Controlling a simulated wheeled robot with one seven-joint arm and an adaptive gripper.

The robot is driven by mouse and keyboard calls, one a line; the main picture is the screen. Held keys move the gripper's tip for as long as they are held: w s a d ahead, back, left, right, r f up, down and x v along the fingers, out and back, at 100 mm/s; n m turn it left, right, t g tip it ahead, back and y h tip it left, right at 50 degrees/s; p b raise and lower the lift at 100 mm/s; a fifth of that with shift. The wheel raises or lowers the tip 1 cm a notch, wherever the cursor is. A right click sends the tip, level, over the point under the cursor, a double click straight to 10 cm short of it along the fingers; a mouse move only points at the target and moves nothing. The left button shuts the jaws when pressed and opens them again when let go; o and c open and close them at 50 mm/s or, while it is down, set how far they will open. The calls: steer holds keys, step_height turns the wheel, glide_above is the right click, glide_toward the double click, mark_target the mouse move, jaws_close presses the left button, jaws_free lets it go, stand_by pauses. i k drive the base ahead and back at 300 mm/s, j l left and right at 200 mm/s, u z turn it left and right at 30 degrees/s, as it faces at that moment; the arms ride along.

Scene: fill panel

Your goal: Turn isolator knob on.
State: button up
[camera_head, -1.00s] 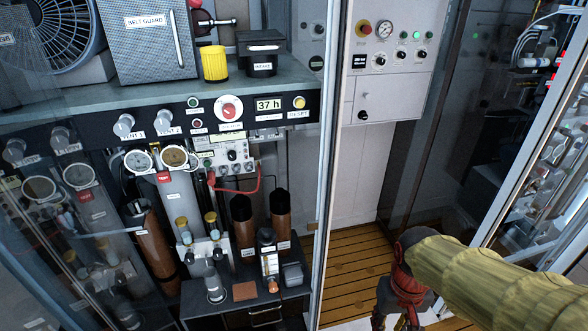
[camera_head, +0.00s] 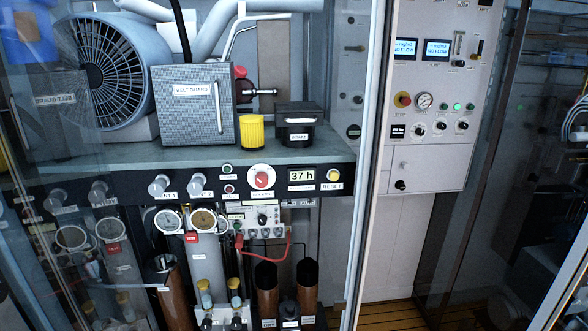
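A red rotary knob on a round white plate (camera_head: 262,179) sits on the dark front strip of the compressor bench. It looks like the isolator knob, but the label under it is too small to read, and I cannot tell its on or off position. My gripper and arm are not in view.
A glass panel with a pale upright frame (camera_head: 367,170) stands right of the bench. Beside the knob are an hour display (camera_head: 302,176) and a yellow reset button (camera_head: 334,175). A white control panel (camera_head: 430,150) is further right. Brown cylinders (camera_head: 266,288) stand below.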

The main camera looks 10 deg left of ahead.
mark_target(262, 178)
steer(key=i+l+z, duration=0.2)
steer(key=i+l, duration=0.2)
steer(key=i+l+z, duration=0.2)
steer(key=i, duration=0.45)
steer(key=i+l+u, duration=0.1)
steer(key=i+u, duration=0.35)
steer(key=i+l+u, duration=0.25)
steer(key=u, duration=0.2)
steer(key=i+u, duration=0.15)
steer(key=u, duration=0.3)
steer(key=i+l+u, duration=0.1)
steer(key=u, duration=0.4)
steer(key=i+l+u, duration=0.15)
steer(key=u, duration=0.3)
steer(key=i+l+u, duration=0.1)
steer(key=u, duration=0.4)
steer(key=l+u, duration=0.3)
steer(key=u, duration=0.15)
steer(key=i+l, duration=0.05)
